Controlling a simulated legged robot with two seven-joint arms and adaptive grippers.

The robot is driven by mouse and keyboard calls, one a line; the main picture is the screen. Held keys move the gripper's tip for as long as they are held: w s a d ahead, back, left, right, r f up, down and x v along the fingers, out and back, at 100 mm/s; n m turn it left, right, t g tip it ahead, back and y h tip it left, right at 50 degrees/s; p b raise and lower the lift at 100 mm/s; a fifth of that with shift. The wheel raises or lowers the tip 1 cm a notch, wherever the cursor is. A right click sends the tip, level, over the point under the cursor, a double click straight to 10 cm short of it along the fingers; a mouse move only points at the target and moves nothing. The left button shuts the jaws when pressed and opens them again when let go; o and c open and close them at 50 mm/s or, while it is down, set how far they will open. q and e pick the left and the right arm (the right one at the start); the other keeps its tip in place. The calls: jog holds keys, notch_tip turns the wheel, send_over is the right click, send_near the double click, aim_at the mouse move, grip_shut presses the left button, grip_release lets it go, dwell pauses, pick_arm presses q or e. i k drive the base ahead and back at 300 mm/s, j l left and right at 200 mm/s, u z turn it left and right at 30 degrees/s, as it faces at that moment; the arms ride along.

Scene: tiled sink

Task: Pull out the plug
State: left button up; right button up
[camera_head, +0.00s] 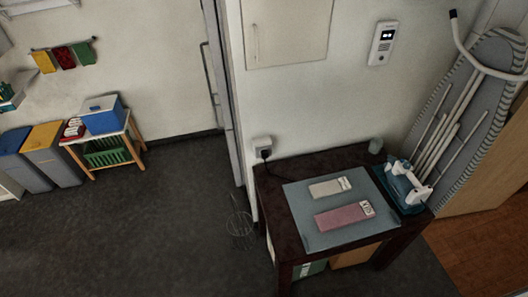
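A small black plug (265,154) sits in the white wall socket (262,143), just above the back left corner of the dark table. A dark cord seems to run down from it toward the tabletop, but it is too small to trace. Neither of my grippers shows in the head view.
An ironing board (470,115) leans at the right. The floor left of the table is mostly clear, with a wire object (240,224) near the table.

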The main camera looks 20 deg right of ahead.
aim_at(264, 153)
jog(key=i+j+z, duration=0.25)
jog(key=i+j, duration=0.6)
